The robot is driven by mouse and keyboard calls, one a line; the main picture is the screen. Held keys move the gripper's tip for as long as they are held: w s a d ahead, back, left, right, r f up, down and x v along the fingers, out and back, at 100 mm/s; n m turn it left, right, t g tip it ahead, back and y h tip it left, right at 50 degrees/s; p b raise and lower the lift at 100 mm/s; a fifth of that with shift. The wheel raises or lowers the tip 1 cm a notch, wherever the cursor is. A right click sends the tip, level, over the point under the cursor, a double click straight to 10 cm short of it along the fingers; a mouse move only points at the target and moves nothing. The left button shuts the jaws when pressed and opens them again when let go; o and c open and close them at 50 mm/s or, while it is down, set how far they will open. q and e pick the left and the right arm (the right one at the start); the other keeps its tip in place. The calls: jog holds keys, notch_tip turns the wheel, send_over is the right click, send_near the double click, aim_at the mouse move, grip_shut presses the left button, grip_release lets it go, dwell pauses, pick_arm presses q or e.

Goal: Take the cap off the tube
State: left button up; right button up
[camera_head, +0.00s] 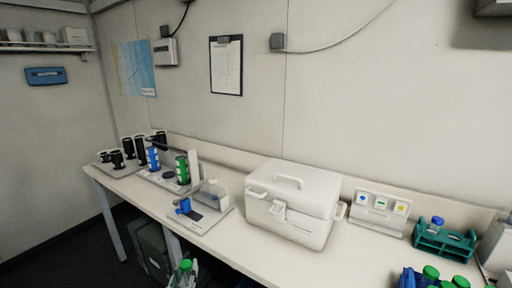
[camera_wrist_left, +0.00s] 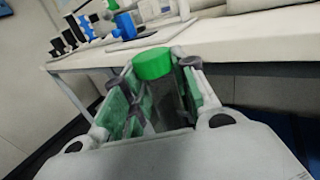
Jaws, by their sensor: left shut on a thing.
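A green-capped tube is held in my left gripper (camera_head: 184,280) at the bottom of the head view. Its green cap (camera_head: 186,265) sits above the fingers. In the left wrist view the cap (camera_wrist_left: 152,64) shows at the fingertips of my left gripper (camera_wrist_left: 158,88), which is shut on the tube. The tube body is mostly hidden by the fingers. The cap appears to be on the tube. The held tube is in front of the bench, apart from it. My right gripper is not in view.
The long bench (camera_head: 212,247) carries a white cooler box (camera_head: 290,205), a flask (camera_head: 211,194) and black, blue and green cylinders at the left. At the right stand a panel with coloured buttons (camera_head: 379,210), a green rack (camera_head: 444,244) and green-capped tubes (camera_head: 431,272) beside something blue.

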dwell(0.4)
pick_arm(q)
jog(key=s+d+r+m+g+h, duration=0.1)
jog(key=d+m+h, duration=0.3)
jog(key=d, duration=0.4)
jog(key=s+d+r+m+g+h, duration=0.2)
jog(key=d+r+m+g+h, duration=0.1)
jog(key=d+h, duration=0.4)
jog(key=shift+s+d+r+m+h, duration=0.15)
jog(key=shift+d+r+m+h, duration=0.15)
jog(key=shift+d+r+m, duration=0.25)
dwell(0.8)
grip_shut()
dwell(0.4)
